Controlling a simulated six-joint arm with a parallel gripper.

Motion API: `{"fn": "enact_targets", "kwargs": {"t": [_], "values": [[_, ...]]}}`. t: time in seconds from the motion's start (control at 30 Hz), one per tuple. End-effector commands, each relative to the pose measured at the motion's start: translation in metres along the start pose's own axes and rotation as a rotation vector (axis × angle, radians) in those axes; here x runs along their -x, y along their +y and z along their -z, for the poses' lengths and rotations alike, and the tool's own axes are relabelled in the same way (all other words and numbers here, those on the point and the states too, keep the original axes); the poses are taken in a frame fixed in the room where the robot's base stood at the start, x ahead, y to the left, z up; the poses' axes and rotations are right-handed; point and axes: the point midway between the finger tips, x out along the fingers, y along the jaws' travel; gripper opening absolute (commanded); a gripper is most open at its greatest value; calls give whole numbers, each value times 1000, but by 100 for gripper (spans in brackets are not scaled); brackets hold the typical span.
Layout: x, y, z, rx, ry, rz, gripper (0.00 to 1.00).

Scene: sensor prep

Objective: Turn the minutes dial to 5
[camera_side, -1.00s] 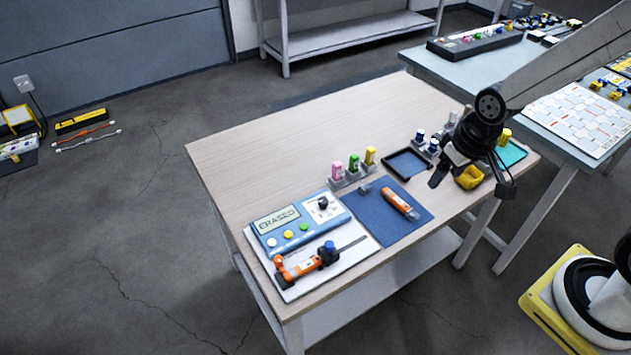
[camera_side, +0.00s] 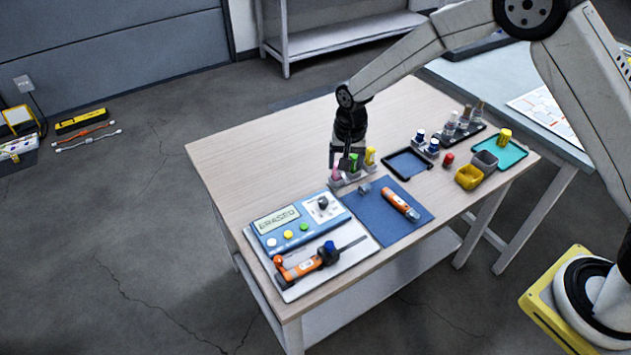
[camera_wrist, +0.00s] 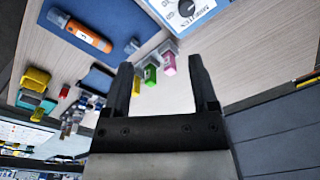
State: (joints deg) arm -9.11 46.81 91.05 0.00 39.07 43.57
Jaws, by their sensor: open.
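The minutes dial (camera_side: 322,203) is a dark knob on a white plate at the upper right of the blue device (camera_side: 296,240). The device's display reads "ERASED". In the wrist view the dial (camera_wrist: 187,8) shows at the top edge, partly cut off, with lettering beside it; its setting is too small to read. My gripper (camera_side: 345,170) points down by the pink, green and yellow markers, to the right of and behind the device. In the wrist view my gripper (camera_wrist: 165,75) is open, its fingers apart with nothing held, and it is clear of the dial.
The pink marker (camera_side: 336,171), green marker (camera_side: 353,163) and yellow marker (camera_side: 370,156) stand in a holder close to my gripper. An orange pen-like meter (camera_side: 400,204) lies on a blue mat (camera_side: 383,227). An orange-and-black tool (camera_side: 300,268) lies before the device. The table's left back is clear.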

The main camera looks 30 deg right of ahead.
Motion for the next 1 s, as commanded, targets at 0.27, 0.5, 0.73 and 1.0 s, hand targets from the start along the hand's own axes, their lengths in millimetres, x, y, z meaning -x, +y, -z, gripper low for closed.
{"fn": "enact_targets", "kwargs": {"t": [0.27, 0.5, 0.73, 1.0], "values": [[-45, -36, 8, -135, -28, -30, 76], [-58, -46, 9, -183, -35, -40, 76], [-60, -46, 9, -185, -36, -41, 76], [-76, -45, 8, -184, -37, -43, 76]]}}
